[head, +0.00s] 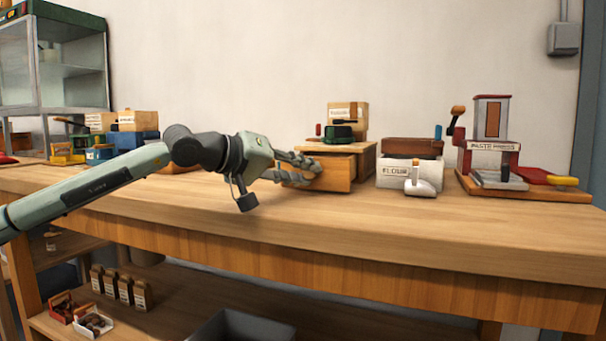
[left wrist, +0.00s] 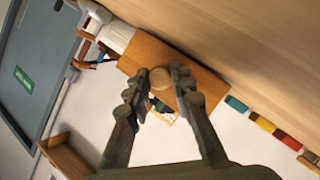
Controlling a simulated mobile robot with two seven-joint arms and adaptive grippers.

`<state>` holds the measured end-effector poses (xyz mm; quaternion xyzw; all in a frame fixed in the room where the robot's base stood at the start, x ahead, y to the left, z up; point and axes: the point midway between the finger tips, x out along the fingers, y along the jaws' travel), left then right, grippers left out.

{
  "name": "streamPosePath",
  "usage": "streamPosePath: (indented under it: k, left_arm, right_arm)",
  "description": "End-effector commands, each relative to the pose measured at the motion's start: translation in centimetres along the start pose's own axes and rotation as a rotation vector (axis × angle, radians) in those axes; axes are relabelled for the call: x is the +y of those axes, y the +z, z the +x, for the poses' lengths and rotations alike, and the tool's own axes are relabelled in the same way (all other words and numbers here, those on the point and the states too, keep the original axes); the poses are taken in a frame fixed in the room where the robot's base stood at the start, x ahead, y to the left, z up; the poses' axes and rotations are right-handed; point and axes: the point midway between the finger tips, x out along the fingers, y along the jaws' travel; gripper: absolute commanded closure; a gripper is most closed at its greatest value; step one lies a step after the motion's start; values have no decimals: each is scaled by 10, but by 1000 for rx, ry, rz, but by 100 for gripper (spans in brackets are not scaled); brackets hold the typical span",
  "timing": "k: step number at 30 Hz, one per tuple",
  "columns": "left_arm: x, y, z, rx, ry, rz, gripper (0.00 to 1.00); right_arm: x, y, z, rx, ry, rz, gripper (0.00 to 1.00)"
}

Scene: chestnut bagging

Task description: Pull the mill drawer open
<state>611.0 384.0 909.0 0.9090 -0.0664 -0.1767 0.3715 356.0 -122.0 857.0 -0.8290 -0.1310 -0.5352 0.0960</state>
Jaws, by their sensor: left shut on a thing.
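The wooden mill (head: 362,150) stands on the workbench, right of the middle in the head view, with a dark green part on top. Its drawer (head: 338,174) faces my side, partly covered by my fingers. How far the drawer stands out is hard to tell. My left gripper (head: 312,168) reaches in from the left at the drawer's front. In the left wrist view its two fingers (left wrist: 160,82) are closed on the round wooden knob (left wrist: 160,77), with the wooden drawer front (left wrist: 150,52) behind it. My right gripper is not in view.
A white flour box (head: 395,174) and a scoop (head: 421,186) stand right of the mill. Farther right is a red and white press (head: 490,140). A glass cabinet (head: 72,65) and several small boxes stand at left. The front strip of the bench (head: 330,225) is clear.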

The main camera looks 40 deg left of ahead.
Motion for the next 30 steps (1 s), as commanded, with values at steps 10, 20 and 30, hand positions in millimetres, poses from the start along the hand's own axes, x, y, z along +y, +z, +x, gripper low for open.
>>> streamPosePath:
  k: [10,20,30]
  left_arm:
    - [2,5,0,-11,-1,2,58]
    - [1,4,-1,-8,-1,2,56]
    - [1,6,-14,-18,-3,14,56]
  right_arm:
    - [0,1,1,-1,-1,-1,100]
    - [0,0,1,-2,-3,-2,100]
    - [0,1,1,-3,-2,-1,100]
